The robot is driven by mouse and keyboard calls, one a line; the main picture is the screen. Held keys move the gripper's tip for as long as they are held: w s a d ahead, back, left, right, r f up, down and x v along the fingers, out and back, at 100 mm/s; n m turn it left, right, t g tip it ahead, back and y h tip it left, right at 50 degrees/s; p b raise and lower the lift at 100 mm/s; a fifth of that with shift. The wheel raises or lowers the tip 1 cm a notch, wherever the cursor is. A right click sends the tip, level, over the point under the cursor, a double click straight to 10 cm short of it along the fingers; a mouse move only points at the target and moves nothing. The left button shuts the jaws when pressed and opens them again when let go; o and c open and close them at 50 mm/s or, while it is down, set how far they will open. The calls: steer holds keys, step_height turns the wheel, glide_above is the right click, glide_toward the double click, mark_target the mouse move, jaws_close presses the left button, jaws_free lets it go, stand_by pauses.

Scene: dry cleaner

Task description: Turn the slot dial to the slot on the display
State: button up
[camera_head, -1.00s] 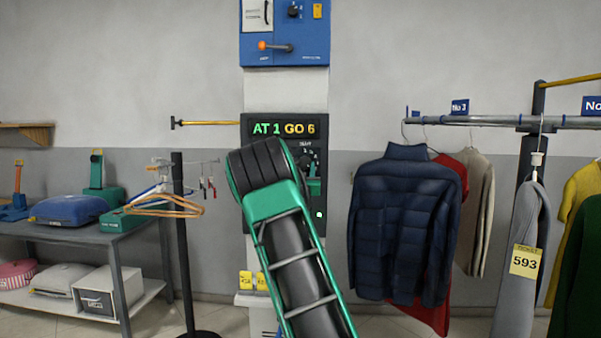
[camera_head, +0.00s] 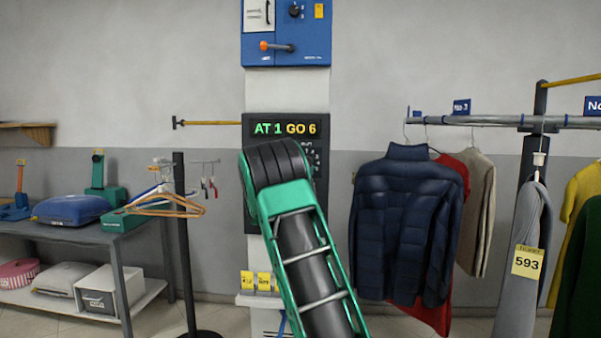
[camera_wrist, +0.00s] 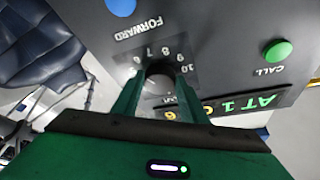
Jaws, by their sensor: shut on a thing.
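The display (camera_head: 285,129) on the dark wall panel reads AT 1 in green and GO 6 in yellow. It also shows upside down in the wrist view (camera_wrist: 240,106). The slot dial (camera_wrist: 160,76) is a dark knob with numbers around it; 6 to 10 can be read. My gripper (camera_wrist: 160,80) is shut on the slot dial, one green finger on each side. The dial's pointer cannot be made out. In the head view my arm covers most of the dial and hides my gripper.
A green CALL button (camera_wrist: 277,51) and a blue FORWARD button (camera_wrist: 121,6) sit on the same panel. A blue box with an orange lever (camera_head: 286,32) is above. A navy puffer jacket (camera_head: 405,225) hangs close to the right.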

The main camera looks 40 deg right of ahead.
stand_by(0.4)
steer(key=o, duration=1)
steer(key=shift+a, duration=0.1)
steer(key=v, duration=1)
steer(key=shift+s+a+f, duration=0.1)
steer(key=shift+a+f, duration=0.05)
steer(key=shift+a, duration=0.15)
